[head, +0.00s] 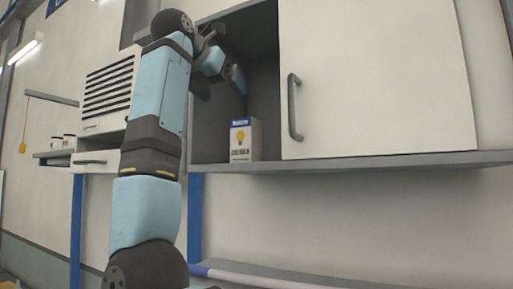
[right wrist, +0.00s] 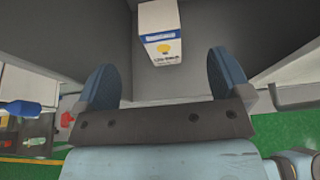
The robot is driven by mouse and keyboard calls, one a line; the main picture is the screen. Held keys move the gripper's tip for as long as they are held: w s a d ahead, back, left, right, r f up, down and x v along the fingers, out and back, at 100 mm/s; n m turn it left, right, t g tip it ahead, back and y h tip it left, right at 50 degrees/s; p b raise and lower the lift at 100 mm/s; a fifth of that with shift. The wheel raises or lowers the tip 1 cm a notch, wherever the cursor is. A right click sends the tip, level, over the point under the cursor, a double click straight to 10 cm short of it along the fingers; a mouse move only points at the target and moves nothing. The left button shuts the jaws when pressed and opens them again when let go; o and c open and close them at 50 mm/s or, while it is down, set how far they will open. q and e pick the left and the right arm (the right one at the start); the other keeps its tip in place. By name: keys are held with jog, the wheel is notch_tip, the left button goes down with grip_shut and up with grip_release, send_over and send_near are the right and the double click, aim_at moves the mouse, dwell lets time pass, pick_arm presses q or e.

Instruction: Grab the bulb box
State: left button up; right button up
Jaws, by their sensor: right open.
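The bulb box (head: 245,140) is a small white carton with a blue band and a yellow bulb picture. It stands upright on the cabinet's bottom, in the open left part. My right arm reaches up in front of the cabinet, with its right gripper (head: 236,80) inside the opening, above the box. In the right wrist view the bulb box (right wrist: 160,32) lies beyond the two blue fingers of the right gripper (right wrist: 170,78). The fingers are wide apart with nothing between them. My left gripper is not in view.
A white cabinet door (head: 385,80) with a grey handle (head: 294,107) covers the right part of the cabinet. A grey shelf edge (head: 350,162) runs under it. A white vented unit (head: 108,95) hangs at the left, beside my arm.

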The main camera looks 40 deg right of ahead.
aim_at(246, 123)
jog(key=p+x, duration=0.4)
jog(key=x, duration=0.9)
jog(key=shift+w+a+f, duration=0.1)
jog(key=shift+w, duration=0.1)
jog(key=shift+w+d+f, duration=0.1)
jog(key=shift+d+f, duration=0.05)
jog(key=shift+d, duration=0.15)
jog(key=shift+a, duration=0.3)
jog(key=shift+c, duration=1.1)
jog(key=c, duration=1)
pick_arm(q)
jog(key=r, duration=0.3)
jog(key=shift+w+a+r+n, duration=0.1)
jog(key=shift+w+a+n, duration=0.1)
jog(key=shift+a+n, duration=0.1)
